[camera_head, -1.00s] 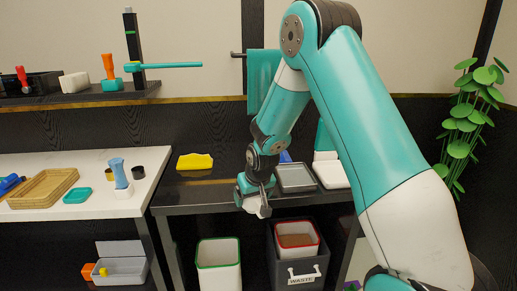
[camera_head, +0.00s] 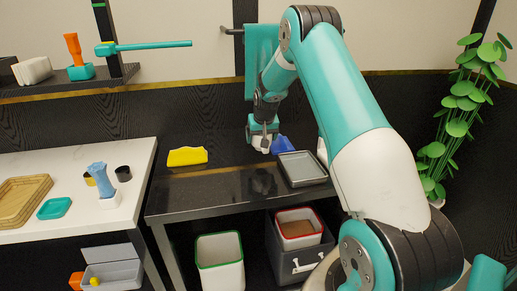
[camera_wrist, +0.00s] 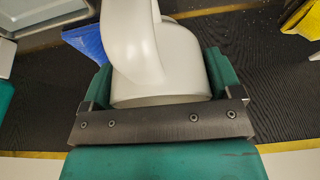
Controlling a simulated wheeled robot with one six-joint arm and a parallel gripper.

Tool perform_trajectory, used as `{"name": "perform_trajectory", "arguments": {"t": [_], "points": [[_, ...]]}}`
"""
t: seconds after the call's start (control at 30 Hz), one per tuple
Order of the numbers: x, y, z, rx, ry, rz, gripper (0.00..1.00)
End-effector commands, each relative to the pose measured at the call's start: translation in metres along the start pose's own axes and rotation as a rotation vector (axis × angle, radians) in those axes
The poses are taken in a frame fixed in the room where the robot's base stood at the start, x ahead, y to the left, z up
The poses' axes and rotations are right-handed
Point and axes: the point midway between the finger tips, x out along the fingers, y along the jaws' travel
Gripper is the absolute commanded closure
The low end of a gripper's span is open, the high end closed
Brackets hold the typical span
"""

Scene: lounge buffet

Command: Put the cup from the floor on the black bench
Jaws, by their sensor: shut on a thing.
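My gripper (camera_head: 263,127) is over the back of the black bench (camera_head: 215,188), between a yellow object and a blue object. It is shut on a white cup (camera_head: 261,143), partly hidden by the fingers in the head view. In the wrist view the cup (camera_wrist: 185,65) fills the space between the two teal fingers, its curved handle toward the top of the picture. The dark bench top (camera_wrist: 245,70) shows beyond it. I cannot tell whether the cup touches the bench.
A yellow object (camera_head: 187,156) lies left of the gripper on the bench. A blue object (camera_head: 281,145) and a grey tray (camera_head: 301,168) are close on the right. The bench's front middle is clear. Bins (camera_head: 220,262) stand below, and a white counter (camera_head: 85,215) is at left.

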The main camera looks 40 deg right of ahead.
Motion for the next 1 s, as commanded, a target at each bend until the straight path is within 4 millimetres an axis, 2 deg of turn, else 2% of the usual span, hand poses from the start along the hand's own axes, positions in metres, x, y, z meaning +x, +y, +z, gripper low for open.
{"name": "perform_trajectory", "arguments": {"t": [0.43, 0.8, 0.83, 0.9, 1.0], "points": [[0.047, 0.001, 0.019, 0.001, 0.002, 0.000, 0.42], [0.053, 0.001, 0.021, 0.001, 0.003, 0.000, 0.42], [0.052, 0.001, 0.021, 0.001, 0.003, 0.000, 0.11], [0.051, 0.001, 0.021, 0.001, 0.003, 0.000, 0.00], [0.051, 0.001, 0.021, 0.001, 0.002, 0.000, 0.00]]}}
